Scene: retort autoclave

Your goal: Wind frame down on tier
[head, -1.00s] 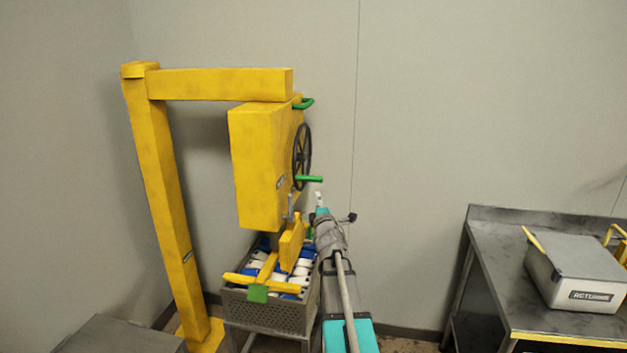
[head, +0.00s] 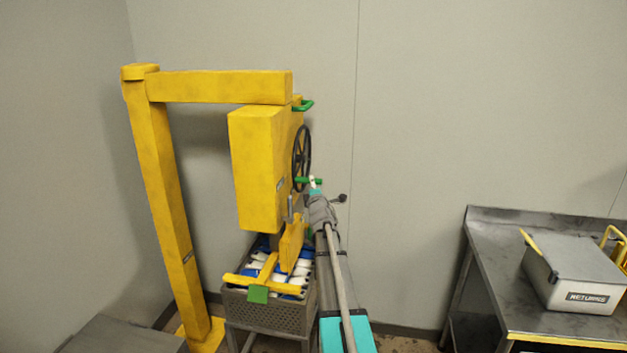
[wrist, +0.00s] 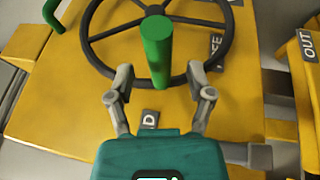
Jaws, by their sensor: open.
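The yellow hoist head (head: 255,170) carries a black handwheel (head: 301,152) with a green crank handle (head: 303,180) low on its rim. Below it, the yellow frame (head: 267,268) with a green end plate is over the tier of white and blue packs in a grey perforated basket (head: 265,313); I cannot tell whether it touches them. My gripper (head: 317,183) is at the green handle. In the wrist view my gripper (wrist: 160,82) is open, one finger on each side of the green handle (wrist: 157,50), with visible gaps. The wheel (wrist: 220,60) is behind it.
A yellow post (head: 165,210) and overhead arm stand left of the hoist. A metal bench (head: 490,270) with a lidded grey box (head: 575,275) is at the right. A grey surface (head: 120,337) is at the lower left. The wall behind is bare.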

